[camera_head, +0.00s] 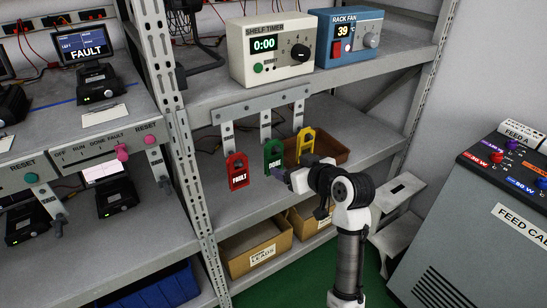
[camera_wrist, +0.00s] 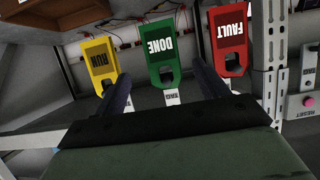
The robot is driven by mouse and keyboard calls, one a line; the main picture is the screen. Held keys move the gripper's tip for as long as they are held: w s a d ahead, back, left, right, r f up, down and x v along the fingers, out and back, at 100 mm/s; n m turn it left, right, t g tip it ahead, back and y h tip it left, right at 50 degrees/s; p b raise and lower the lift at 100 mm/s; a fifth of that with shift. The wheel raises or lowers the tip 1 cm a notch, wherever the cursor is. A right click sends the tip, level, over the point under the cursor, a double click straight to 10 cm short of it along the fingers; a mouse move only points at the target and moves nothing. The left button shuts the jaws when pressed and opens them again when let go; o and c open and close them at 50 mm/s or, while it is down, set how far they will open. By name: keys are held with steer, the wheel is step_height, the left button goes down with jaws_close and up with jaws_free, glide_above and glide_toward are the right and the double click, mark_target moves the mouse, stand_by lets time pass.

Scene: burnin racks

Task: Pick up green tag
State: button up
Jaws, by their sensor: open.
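The green tag (camera_head: 273,155), marked DONE, hangs from a bracket under the shelf, between a red FAULT tag (camera_head: 237,171) and a yellow tag (camera_head: 306,141). In the wrist view the green tag (camera_wrist: 163,48) shows upside down in the middle, with the yellow RUN tag (camera_wrist: 101,62) on the left and the red tag (camera_wrist: 229,40) on the right. My gripper (camera_head: 281,176) is just below and right of the green tag. In the wrist view its two fingers (camera_wrist: 165,82) are spread either side of the green tag's lower end, with nothing seen held between them.
The bracket rail (camera_head: 262,104) is fixed to the shelf edge. Above stand a shelf timer (camera_head: 271,50) and a rack fan box (camera_head: 349,38). Cardboard bins (camera_head: 256,249) sit below. A perforated rack post (camera_head: 172,110) stands to the left and a grey cabinet (camera_head: 480,235) to the right.

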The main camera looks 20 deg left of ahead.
mark_target(275, 159)
steer(key=x, duration=0.3)
steer(key=shift+w+a, duration=0.15)
steer(key=shift+a, duration=0.05)
steer(key=p+x, duration=0.2)
steer(key=x, duration=0.2)
steer(key=shift+w+a+p, duration=0.15)
steer(key=shift+a+p, duration=0.15)
steer(key=shift+a, duration=0.15)
steer(key=shift+w+a+f, duration=0.2)
steer(key=shift+a+f, duration=0.05)
steer(key=shift+c, duration=0.3)
steer(key=c, duration=1)
